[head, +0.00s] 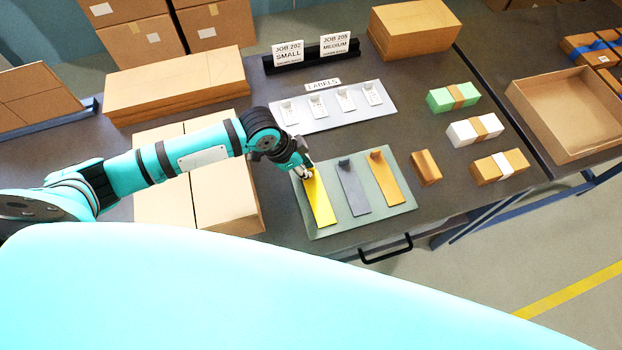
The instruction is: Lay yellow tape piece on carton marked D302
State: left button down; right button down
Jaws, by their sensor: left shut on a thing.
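The yellow tape piece (320,203) lies on the left side of a grey-green board (362,225). My left gripper (306,174) is at its far end and is shut on it; the fingertips are small and partly hidden. The strip still appears to lie along the board. No marking D302 can be read on any carton. Closed cartons (232,195) lie to the left, partly covered by my left arm. A flat carton (180,85) and a smaller carton (413,28) lie farther back. My right gripper is not in view.
Grey (352,190) and orange (385,178) strips lie beside the yellow one. A label sheet (330,120) lies behind the board. Small banded packs (453,97) and an open box (565,110) are at right. Job signs (288,54) stand at the back.

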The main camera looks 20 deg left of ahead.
pick_arm(q)
jog(key=a+r+n+t+y, duration=0.1)
jog(key=r+n, duration=0.4)
jog(key=r, duration=0.7)
jog(key=a+r+n+y, duration=0.2)
jog(key=r+n, duration=0.4)
jog(key=r, duration=0.5)
jog(key=shift+w+a+r+t+y+b, duration=0.3)
jog(key=shift+a+r+t+b, duration=0.1)
jog(key=shift+a, duration=0.45)
jog(key=shift+f, duration=0.1)
